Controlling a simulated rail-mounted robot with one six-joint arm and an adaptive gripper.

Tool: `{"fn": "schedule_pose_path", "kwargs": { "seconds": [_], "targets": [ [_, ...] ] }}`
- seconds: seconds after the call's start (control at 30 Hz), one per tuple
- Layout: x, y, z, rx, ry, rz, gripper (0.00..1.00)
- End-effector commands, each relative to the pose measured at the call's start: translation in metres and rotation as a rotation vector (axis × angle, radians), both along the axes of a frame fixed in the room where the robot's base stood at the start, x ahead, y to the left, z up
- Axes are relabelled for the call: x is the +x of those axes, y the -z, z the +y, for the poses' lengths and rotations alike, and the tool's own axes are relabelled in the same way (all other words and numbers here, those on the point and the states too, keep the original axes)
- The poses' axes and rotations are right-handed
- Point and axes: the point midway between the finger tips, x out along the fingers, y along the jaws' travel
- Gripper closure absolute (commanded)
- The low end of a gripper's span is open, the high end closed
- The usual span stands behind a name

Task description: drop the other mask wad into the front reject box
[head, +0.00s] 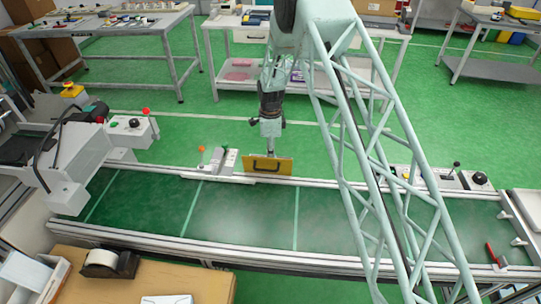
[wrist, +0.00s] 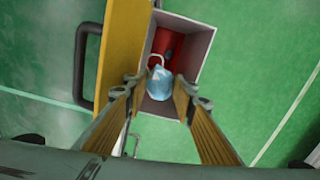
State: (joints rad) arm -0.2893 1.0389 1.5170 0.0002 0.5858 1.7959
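The front reject box shows its yellow panel with a dark handle (head: 267,166) at the far side of the conveyor in the head view. In the wrist view I look down into the box (wrist: 198,38), with grey walls and red inside. A pale blue mask wad (wrist: 160,84) with a white strap loop shows in the box opening, between and beyond my fingertips. My gripper (wrist: 160,92) is over the box with its yellow-padded fingers apart; gaps show on both sides of the wad. How deep the wad lies is hard to tell. In the head view the panel hides my fingertips.
The green conveyor (head: 250,218) runs across the head view, its belt clear near the box. A grey fixture with an orange knob (head: 220,160) stands just left of the box. A desk with a tape dispenser (head: 108,262) is at front left. Worktables stand behind.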

Motion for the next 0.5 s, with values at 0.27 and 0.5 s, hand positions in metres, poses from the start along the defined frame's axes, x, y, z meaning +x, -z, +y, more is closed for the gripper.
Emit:
{"fn": "schedule_pose_path", "kwargs": {
  "seconds": [0.27,0.5],
  "targets": [
    [0.0,0.0,0.0,0.0,0.0,0.0,0.75],
    [-0.0002,0.0,0.0,0.0,0.0,0.0,0.6]
  ]
}}
